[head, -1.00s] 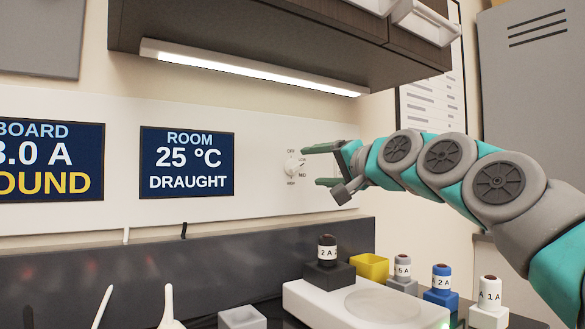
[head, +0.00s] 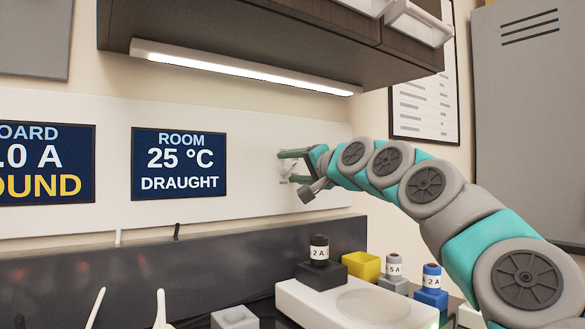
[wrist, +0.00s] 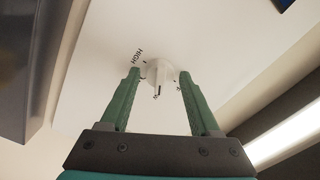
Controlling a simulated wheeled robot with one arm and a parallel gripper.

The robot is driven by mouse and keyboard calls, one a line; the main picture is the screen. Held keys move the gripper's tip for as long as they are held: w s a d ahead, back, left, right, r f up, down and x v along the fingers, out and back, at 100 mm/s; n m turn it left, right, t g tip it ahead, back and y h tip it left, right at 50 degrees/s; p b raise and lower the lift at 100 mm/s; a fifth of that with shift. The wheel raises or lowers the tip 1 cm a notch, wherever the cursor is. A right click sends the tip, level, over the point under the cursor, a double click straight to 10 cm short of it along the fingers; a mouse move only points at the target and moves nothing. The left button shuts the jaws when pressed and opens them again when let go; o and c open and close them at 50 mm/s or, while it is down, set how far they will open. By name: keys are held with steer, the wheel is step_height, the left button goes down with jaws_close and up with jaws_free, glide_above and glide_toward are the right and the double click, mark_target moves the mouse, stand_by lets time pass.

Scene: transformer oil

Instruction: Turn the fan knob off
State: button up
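The white round fan knob (wrist: 160,73) is on the white wall panel, with a raised grip bar pointing toward the bottom of the wrist view. The word HIGH is printed at its upper left there; other labels are too small or hidden to read. My gripper (wrist: 159,78) is open, with its green fingertips on either side of the knob and small gaps showing. In the head view my gripper (head: 286,167) is at the panel and largely hides the knob.
The room screen (head: 179,164) reads 25 °C and DRAUGHT, left of my gripper. A cabinet with a lamp strip (head: 240,70) hangs above. Below are a white device (head: 350,306), a yellow box (head: 362,266) and several labelled bottles. The panel between screen and gripper is clear.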

jaws_close()
stand_by(0.5)
steer(key=n, duration=0.5)
steer(key=shift+f+n, duration=0.15)
steer(key=shift+n, duration=0.15)
steer(key=n+b, duration=0.1)
steer(key=n, duration=0.3)
steer(key=shift+n+b, duration=0.4)
steer(key=shift+n, duration=0.7)
